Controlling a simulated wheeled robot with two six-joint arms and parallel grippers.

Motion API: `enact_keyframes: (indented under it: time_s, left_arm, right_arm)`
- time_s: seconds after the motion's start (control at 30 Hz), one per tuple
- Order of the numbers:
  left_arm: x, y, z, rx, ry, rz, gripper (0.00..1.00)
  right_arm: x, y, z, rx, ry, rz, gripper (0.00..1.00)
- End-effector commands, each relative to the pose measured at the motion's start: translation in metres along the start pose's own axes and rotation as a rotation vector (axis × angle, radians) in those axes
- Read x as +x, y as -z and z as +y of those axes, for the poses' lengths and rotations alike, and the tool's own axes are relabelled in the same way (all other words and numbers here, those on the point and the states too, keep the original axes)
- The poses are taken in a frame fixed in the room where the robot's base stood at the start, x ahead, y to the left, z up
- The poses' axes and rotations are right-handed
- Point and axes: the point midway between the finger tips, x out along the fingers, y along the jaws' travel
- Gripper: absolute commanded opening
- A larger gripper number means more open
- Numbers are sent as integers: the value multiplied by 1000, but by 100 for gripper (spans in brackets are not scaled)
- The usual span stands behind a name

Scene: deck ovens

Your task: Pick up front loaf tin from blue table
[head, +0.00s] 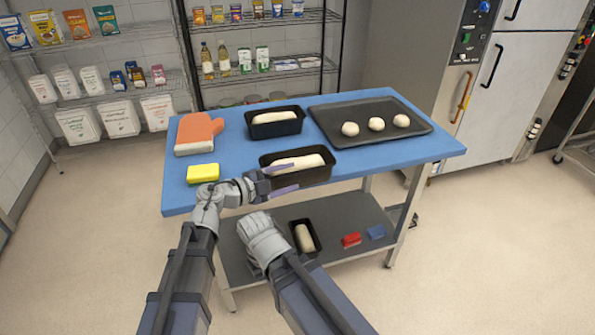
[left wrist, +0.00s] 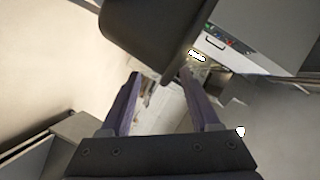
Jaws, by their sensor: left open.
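The front loaf tin (head: 318,176) is black with a pale dough loaf in it. It stands upright near the front edge of the blue table (head: 385,158). My left gripper (head: 284,179) is open, its purple fingers overlapping the tin's left front part in the head view. In the left wrist view the dark tin (left wrist: 150,35) fills the top, just beyond the open fingertips of the left gripper (left wrist: 159,76). I cannot tell whether they touch it; nothing shows between the fingers. My right arm shows below the table edge, but its gripper fingers are not seen.
A second loaf tin (head: 275,130) stands behind. A dark tray (head: 372,108) with three dough balls lies back right. An orange oven mitt (head: 196,133) and yellow sponge (head: 203,173) lie left. The lower shelf (head: 345,212) holds another tin and red and blue items.

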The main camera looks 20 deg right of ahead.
Motion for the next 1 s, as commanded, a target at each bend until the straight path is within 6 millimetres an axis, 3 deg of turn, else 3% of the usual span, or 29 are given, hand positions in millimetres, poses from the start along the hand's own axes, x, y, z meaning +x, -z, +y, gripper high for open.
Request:
enact_keyframes:
  time_s: [0.1,0.3,0.87,1.0]
  left_arm:
    - [15,-2,0,1,0,0,62]
    - [15,-1,0,0,0,-1,62]
    - [14,-2,0,0,1,-2,1]
    - [14,-2,0,1,1,-2,0]
  right_arm:
    - [4,0,0,0,0,0,0]
    - [4,0,0,0,0,0,0]
    - [4,0,0,0,0,0,0]
    - [4,0,0,0,0,0,0]
